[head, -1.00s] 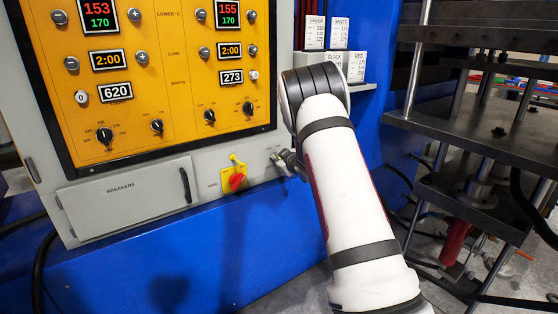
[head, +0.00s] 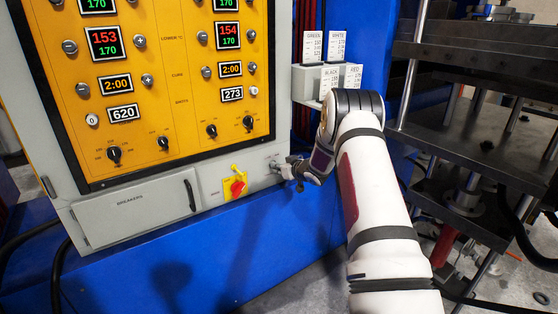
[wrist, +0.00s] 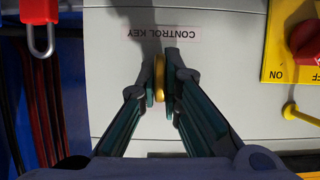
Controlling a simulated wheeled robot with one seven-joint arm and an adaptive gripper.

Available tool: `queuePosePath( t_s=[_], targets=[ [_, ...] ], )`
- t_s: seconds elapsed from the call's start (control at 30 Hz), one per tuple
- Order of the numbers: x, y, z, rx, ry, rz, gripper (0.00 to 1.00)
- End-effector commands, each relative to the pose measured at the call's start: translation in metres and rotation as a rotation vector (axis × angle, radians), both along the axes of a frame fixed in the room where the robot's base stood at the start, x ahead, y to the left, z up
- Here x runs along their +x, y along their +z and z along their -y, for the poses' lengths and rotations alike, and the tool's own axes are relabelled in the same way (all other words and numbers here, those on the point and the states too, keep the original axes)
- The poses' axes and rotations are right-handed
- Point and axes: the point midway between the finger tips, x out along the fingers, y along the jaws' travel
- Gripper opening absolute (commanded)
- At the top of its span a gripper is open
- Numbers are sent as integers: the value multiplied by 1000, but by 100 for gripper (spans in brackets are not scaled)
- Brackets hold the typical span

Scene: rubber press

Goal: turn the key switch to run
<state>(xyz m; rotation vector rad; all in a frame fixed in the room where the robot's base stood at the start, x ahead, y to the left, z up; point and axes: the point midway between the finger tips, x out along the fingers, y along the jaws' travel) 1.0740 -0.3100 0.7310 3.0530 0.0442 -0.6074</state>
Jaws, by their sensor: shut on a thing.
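The key (wrist: 160,78) is a gold-coloured piece, seen edge-on and upright in the wrist view, below an upside-down "CONTROL KEY" label (wrist: 163,33) on the grey panel. My gripper (wrist: 160,82) is shut on it, one fingertip on each side. In the head view my gripper (head: 286,169) reaches the panel's lower right, right of the red rotary switch (head: 237,188). The fingers cover most of the key switch there. The run marking and the lock's face are hidden or too small to read.
The red switch on its yellow plate (wrist: 277,66) is close beside my gripper. A red padlock (wrist: 40,30) hangs on the other side in the wrist view. The breaker door (head: 135,213) lies left. The press (head: 480,110) stands right of my arm.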

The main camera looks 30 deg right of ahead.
Motion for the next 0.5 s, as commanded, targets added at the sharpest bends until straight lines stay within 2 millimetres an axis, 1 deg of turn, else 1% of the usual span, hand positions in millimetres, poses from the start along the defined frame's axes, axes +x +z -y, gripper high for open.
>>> queuePosePath(
  t_s=[0.07,0.3,0.5],
  targets=[
    [-1,4,3,73,-3,1,0],
    [0,1,2,282,0,-6,0],
    [1,0,3,418,0,-11,0]
  ],
)
